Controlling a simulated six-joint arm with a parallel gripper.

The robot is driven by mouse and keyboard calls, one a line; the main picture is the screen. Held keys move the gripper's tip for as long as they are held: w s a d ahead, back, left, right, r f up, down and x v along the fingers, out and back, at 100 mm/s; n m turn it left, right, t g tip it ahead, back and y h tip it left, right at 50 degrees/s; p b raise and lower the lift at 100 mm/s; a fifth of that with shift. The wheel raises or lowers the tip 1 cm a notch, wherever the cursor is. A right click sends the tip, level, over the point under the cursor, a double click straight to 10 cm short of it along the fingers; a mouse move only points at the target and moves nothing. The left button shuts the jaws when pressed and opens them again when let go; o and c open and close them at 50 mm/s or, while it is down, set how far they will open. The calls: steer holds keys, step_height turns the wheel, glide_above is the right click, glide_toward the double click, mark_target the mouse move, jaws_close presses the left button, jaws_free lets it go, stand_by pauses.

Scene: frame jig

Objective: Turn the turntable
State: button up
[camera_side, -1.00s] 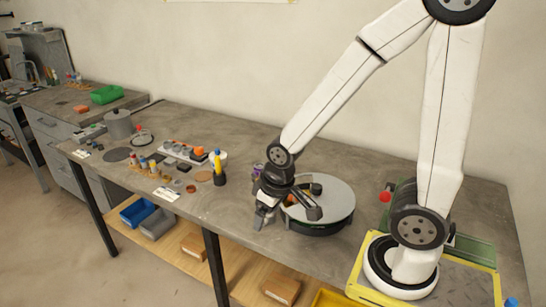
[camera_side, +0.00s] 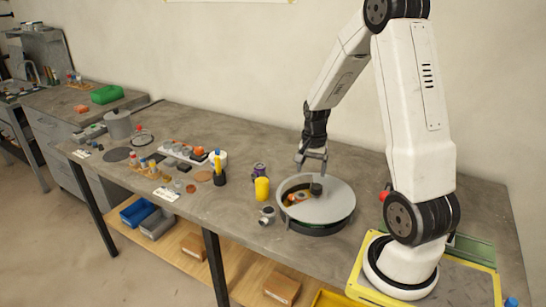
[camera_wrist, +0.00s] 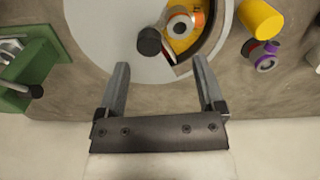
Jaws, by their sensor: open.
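The turntable (camera_side: 332,207) is a round grey disc on a dark base, with an open cutout at its left side in the side view. Orange and yellow items (camera_side: 298,198) show inside the cutout. A dark knob (camera_side: 316,189) stands up from the disc near the cutout; in the wrist view the knob (camera_wrist: 149,41) lies just beyond my fingertips, slightly left of the cutout. My gripper (camera_side: 312,165) is open and empty, above the back part of the disc. In the wrist view its two fingers (camera_wrist: 156,65) are spread wide over the disc's edge, apart from the knob.
A yellow cylinder (camera_side: 262,189), a purple-and-dark part (camera_side: 259,170) and a grey metal part (camera_side: 267,215) stand left of the turntable. A green fixture (camera_wrist: 32,68) lies on its other side. A cup (camera_side: 218,170) with a yellow item stands farther left.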

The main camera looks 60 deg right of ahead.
mark_target(317, 186)
steer(key=shift+s+d+f+m, duration=0.15)
steer(key=shift+s+d+m, duration=0.25)
steer(key=shift+d, duration=0.3)
steer(key=shift+s+d+f+m, duration=0.1)
steer(key=shift+s+d+m, duration=0.25)
steer(key=shift+d, duration=0.3)
steer(key=shift+w, duration=0.1)
steer(key=shift+f, duration=0.1)
steer(key=shift+f, duration=3.8)
jaws_close()
